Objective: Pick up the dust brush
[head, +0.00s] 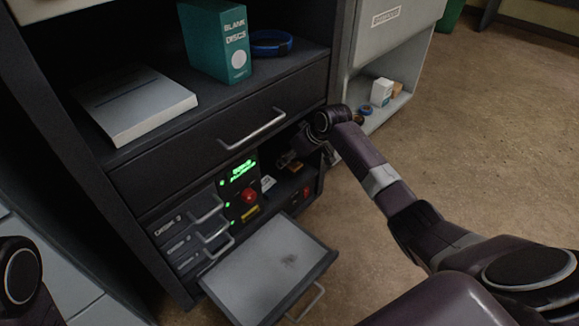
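I cannot make out a dust brush with certainty. My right arm comes in from the right, and its gripper (287,160) reaches into the dark open compartment under the wide closed drawer. The gripper is small and in shadow there, so I cannot tell whether its fingers are open or shut, or whether they hold anything. A small white item (268,183) lies in the compartment below the gripper. Part of my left arm shows at the lower left edge, but its gripper is out of view.
A grey drawer (258,268) stands pulled out low down, with a dark smudge on it. A green button panel (243,172) and a red knob (249,196) sit left of the compartment. Floor at right is clear.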

